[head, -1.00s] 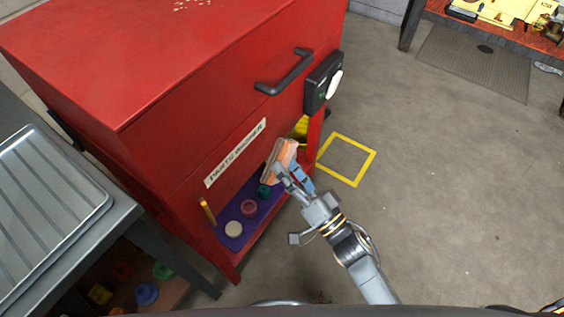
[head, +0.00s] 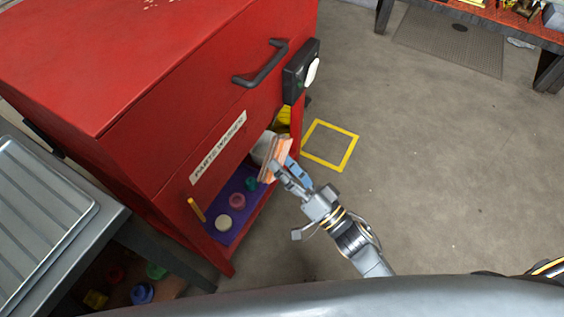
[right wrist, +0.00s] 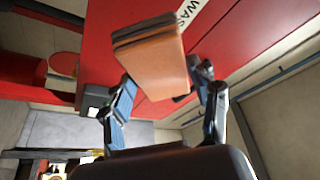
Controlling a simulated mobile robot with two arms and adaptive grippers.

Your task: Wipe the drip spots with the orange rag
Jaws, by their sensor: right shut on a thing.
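My right gripper (head: 282,170) is shut on the folded orange rag (head: 275,155). It holds the rag in front of the low opening of a red parts washer (head: 150,150). In the right wrist view the orange rag (right wrist: 158,62) sticks up between the two fingers, against the red panel. I cannot tell whether the rag touches the washer. My left gripper is out of view. Pale speckles (head: 162,3) show on the washer's red top; I cannot tell whether they are drips. No clear drip spots show on the floor.
A purple mat (head: 226,232) in the opening holds small coloured round pieces. A black handle (head: 262,66) and control box (head: 300,70) stick out from the washer. A ribbed metal tray (head: 40,220) lies on a bench at left. The floor at right is largely clear.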

